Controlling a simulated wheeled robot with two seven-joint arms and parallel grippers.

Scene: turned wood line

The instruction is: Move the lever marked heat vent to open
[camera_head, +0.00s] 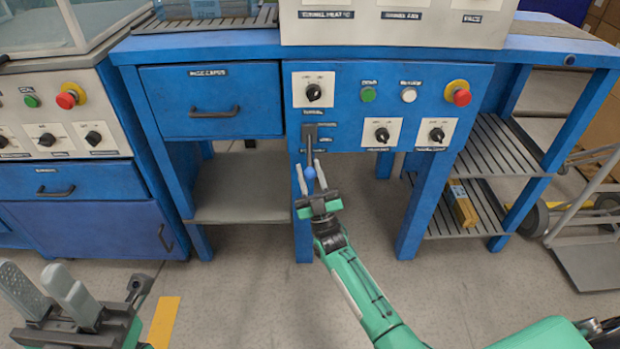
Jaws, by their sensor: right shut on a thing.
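The lever (310,158) is on the front of the blue workbench, below a round selector knob. The small lettering beside the plate is too small to read. My left gripper (47,287) is at the lower left, open and empty, far from the lever.
Knobs (382,133), a green button (368,94), a white button (408,94) and a red stop button (458,94) sit right of the lever. A drawer (211,102) is to the left. A hand truck (588,215) stands at the right. The floor in front is clear.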

